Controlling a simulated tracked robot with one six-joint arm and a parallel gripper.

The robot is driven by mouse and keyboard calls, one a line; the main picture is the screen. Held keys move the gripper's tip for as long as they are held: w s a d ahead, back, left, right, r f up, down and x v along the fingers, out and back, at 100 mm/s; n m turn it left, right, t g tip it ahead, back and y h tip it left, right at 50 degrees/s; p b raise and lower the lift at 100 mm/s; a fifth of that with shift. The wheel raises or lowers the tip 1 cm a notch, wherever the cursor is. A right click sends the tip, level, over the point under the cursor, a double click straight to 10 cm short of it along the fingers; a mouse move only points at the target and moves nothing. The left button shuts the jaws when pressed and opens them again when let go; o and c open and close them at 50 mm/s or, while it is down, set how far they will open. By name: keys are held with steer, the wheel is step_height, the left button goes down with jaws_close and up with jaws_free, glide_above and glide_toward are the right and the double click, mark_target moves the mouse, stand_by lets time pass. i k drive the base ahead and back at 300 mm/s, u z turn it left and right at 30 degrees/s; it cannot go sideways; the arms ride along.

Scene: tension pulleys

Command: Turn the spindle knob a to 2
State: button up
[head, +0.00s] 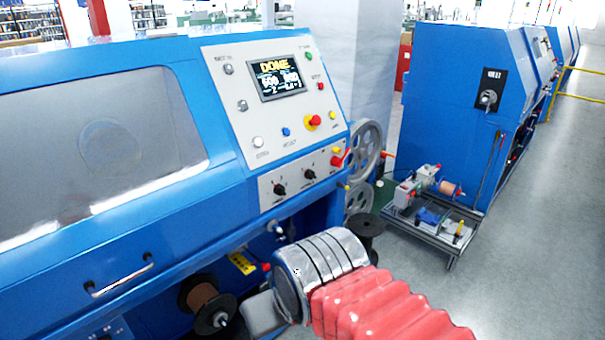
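The blue machine's sloped control panel (278,85) stands in the middle of the head view. Below it, a lower strip (296,180) carries two black knobs, a left one (280,189) and a right one (309,174). Their labels and pointer settings are too small to read, so I cannot tell which is spindle knob a. My arm, with a silver segmented part and red bellows, reaches in from the bottom right and lies below the strip, apart from both knobs. My gripper's fingers do not show.
A red emergency button (315,120) and a lit screen (279,77) are on the panel. Grey pulley wheels (365,150) stand at the machine's right end. A low cart (432,222) with parts stands on the right. Grey floor (545,230) is open at far right.

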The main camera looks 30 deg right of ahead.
mark_target(309, 174)
steer(key=z, duration=0.05)
steer(key=i, duration=1.25)
